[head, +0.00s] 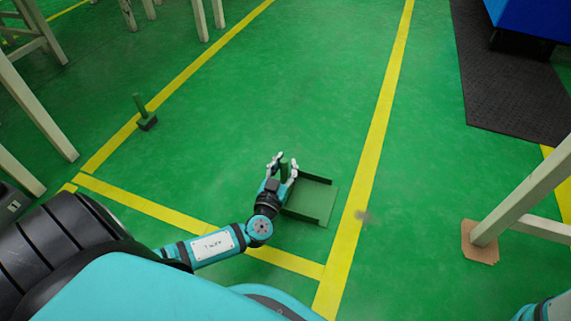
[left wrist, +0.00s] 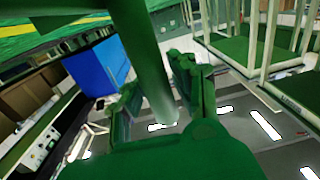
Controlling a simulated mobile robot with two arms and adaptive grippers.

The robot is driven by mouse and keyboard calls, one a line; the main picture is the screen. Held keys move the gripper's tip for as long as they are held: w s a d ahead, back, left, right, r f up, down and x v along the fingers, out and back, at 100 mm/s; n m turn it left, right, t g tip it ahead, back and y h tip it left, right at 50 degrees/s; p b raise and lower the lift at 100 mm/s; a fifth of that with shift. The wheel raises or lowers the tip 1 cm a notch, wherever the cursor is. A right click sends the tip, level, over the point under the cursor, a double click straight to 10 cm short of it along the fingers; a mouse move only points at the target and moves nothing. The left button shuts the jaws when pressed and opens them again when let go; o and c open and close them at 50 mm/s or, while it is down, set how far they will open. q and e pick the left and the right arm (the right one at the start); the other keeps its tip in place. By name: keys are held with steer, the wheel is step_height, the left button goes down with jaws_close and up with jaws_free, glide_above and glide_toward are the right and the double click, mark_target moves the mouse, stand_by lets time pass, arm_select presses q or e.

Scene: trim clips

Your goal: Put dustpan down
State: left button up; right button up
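The green dustpan (head: 312,202) has a flat pan with raised side walls and appears to lie flat on the green floor, left of the right-hand yellow line. Its upright handle (head: 284,171) stands between the fingers of my left gripper (head: 284,163). The fingers are spread wider than the handle. In the left wrist view the green handle (left wrist: 143,50) runs between my left gripper's two fingers (left wrist: 155,95), with a gap showing on its left side. Whether a finger touches the handle on the other side is unclear. My right gripper is outside both views.
A green brush (head: 146,119) stands on the left yellow line. A small grey dust patch (head: 363,216) lies by the right yellow line (head: 380,120). Pale table legs (head: 520,205) stand at right and more at upper left. A dark mat (head: 510,90) lies upper right. The middle floor is clear.

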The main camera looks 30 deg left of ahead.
arm_select(q)
steer(key=shift+r, duration=0.2)
steer(key=p+v, duration=0.3)
steer(key=v, duration=0.9)
steer(key=shift+p, duration=0.35)
